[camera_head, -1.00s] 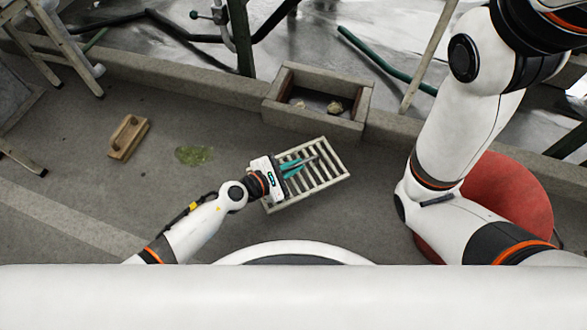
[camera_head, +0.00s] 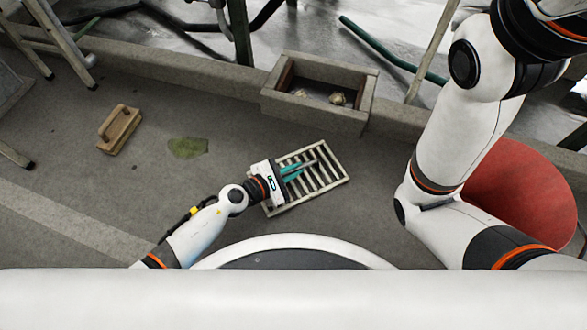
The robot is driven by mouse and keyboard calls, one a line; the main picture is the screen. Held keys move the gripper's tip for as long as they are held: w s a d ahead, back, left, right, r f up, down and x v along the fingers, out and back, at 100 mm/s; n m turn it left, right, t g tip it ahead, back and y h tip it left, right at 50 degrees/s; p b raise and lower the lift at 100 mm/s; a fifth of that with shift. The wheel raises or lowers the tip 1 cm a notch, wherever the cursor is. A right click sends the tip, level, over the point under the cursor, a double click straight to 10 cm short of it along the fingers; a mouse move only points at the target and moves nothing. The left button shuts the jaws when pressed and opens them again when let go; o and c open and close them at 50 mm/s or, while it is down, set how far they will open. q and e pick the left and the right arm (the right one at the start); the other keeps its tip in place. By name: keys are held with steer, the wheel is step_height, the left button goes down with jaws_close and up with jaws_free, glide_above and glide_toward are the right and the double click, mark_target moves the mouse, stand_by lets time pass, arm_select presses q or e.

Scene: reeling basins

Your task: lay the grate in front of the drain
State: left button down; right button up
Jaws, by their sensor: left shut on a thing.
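The grate (camera_head: 325,160), a pale slatted rectangle, lies tilted in the picture, below the drain box. My left gripper (camera_head: 301,169) is over the grate's middle, its teal fingers shut on the grate. Whether the grate touches the floor I cannot tell. The drain (camera_head: 318,71) is a box-like concrete opening at the kerb, with a few pale lumps inside. A strip of floor shows between the grate and the drain. My right arm is at the right, and its gripper is out of the picture.
A wooden float with a handle (camera_head: 119,130) lies on the floor at the left. A green patch (camera_head: 188,148) is on the floor between it and the grate. A red round thing (camera_head: 520,195) stands at the right, partly behind my right arm. A concrete kerb (camera_head: 200,75) runs along the back.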

arm_select(q)
steer(key=shift+w, duration=0.1)
steer(key=c, duration=1.5)
jaws_free()
steer(key=shift+f, duration=0.1)
steer(key=shift+s+a+r, duration=0.2)
steer(key=shift+s+r, duration=0.05)
steer(key=p+v, duration=0.2)
steer(key=v, duration=0.9)
steer(key=shift+s+a, duration=0.1)
steer(key=shift+a, duration=0.15)
